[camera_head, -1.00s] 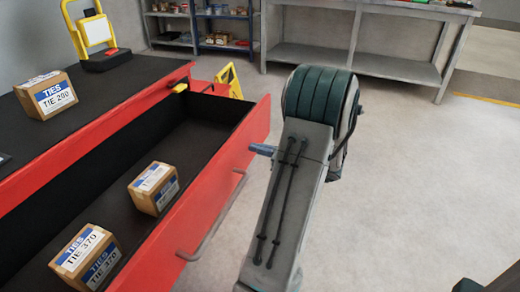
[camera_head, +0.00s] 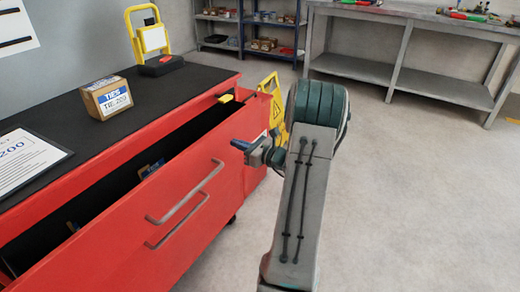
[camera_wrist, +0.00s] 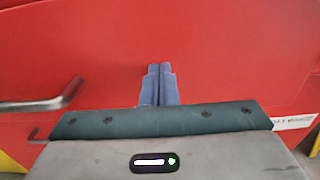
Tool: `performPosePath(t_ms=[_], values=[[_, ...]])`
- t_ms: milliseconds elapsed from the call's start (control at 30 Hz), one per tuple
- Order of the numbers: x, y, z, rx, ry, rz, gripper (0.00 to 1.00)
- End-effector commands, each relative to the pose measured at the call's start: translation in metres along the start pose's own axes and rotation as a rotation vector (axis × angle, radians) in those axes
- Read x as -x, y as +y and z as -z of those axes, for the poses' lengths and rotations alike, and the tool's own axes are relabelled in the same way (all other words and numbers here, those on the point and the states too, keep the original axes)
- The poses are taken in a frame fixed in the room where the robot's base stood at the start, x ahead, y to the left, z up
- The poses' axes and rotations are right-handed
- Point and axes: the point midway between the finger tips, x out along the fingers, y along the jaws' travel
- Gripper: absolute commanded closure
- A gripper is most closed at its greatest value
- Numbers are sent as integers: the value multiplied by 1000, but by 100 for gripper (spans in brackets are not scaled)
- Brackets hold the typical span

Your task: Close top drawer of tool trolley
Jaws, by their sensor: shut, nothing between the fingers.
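The red tool trolley (camera_head: 105,252) stands at the left, and its top drawer (camera_head: 210,160) is partly open. A dark gap shows between the drawer front and the black trolley top. A grey bar handle (camera_head: 185,194) runs along the drawer front and also shows at the left of the wrist view (camera_wrist: 42,104). My gripper (camera_head: 238,145) is at the far end of the drawer front, right of the handle. In the wrist view its two blue fingers (camera_wrist: 159,70) are together, empty, and point at the red front. Whether they touch it I cannot tell.
A cardboard ties box (camera_head: 106,97), a printed sheet (camera_head: 25,165) and a yellow work light (camera_head: 150,38) are on the trolley top. Boxes inside the drawer are mostly hidden. A yellow floor sign (camera_head: 273,100) stands behind my gripper. The floor at right is clear.

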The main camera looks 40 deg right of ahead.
Motion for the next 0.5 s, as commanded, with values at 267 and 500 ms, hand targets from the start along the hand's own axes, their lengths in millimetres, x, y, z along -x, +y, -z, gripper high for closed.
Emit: performPosePath(t_ms=[267, 500], values=[[-61, 1, 0, 0, -1, -3, 100], [-88, 0, 0, 0, -1, -1, 100]])
